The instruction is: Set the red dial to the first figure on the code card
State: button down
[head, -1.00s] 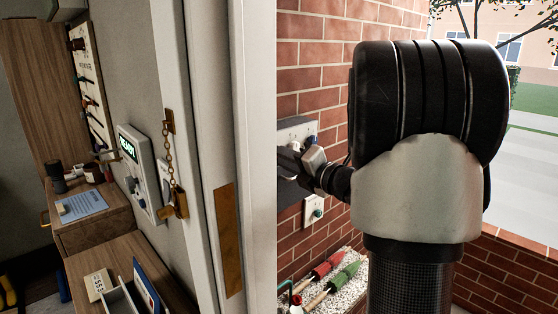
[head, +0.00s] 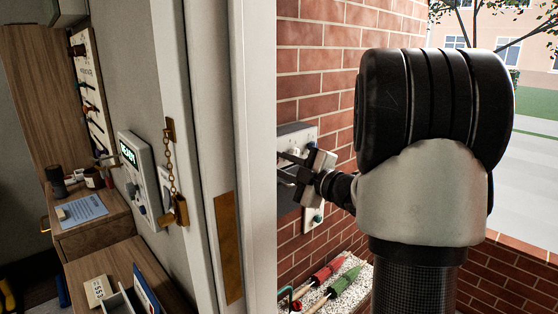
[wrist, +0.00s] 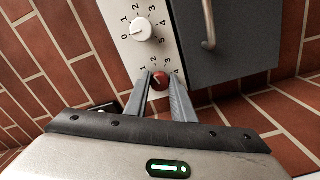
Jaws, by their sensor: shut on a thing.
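The red dial (wrist: 160,79) sits at the lower part of a pale panel (wrist: 122,38) on the brick wall. My gripper (wrist: 160,85) is shut on the red dial, one finger on each side. Figures ring the dial; the fingers hide part of the ring, and I cannot tell which figure the dial points to. In the head view my gripper (head: 284,168) is at the wall panel (head: 292,137), and the red dial is hidden. A small cream card (head: 98,290) with dark figures stands on the lower desk; I cannot tell whether it is the code card.
A white dial (wrist: 140,29) with its own figures is just above the red one. A dark box with a metal handle (wrist: 208,25) adjoins the panel. A door frame (head: 255,150) divides the indoor desks from the brick wall. Red and green-handled tools (head: 330,272) lie on gravel below.

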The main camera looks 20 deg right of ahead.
jog(key=shift+r+m+p, duration=0.1)
jog(key=shift+m+p, duration=10.5)
jog(key=shift+m, duration=4.9)
jog(key=c, duration=1.5)
grip_release()
jog(key=shift+s, duration=0.15)
